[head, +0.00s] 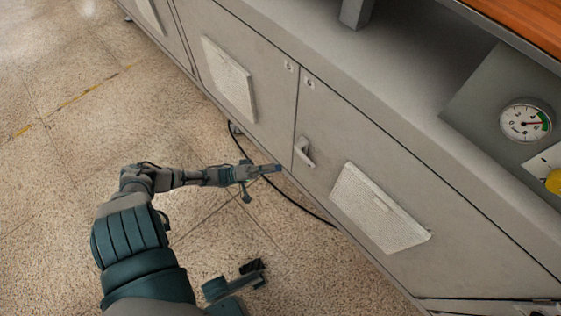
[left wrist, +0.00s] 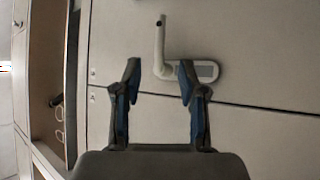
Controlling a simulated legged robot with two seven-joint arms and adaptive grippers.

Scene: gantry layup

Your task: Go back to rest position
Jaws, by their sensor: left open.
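My left arm reaches from the bottom of the head view toward a grey cabinet (head: 320,118). My left gripper (head: 262,180) is near the lower part of the cabinet front, left of and below a door handle (head: 304,152). In the left wrist view my left gripper (left wrist: 157,75) is open with nothing between its fingers. There the pale handle (left wrist: 161,45) lies just beyond the fingertips, with a gap in depth that I cannot judge.
The cabinet has vented panels (head: 378,208), a pressure gauge (head: 526,121) and a yellow knob (head: 554,181) at the right. A black cable (head: 290,197) runs along the cabinet's base. Speckled floor (head: 75,170) at the left is clear.

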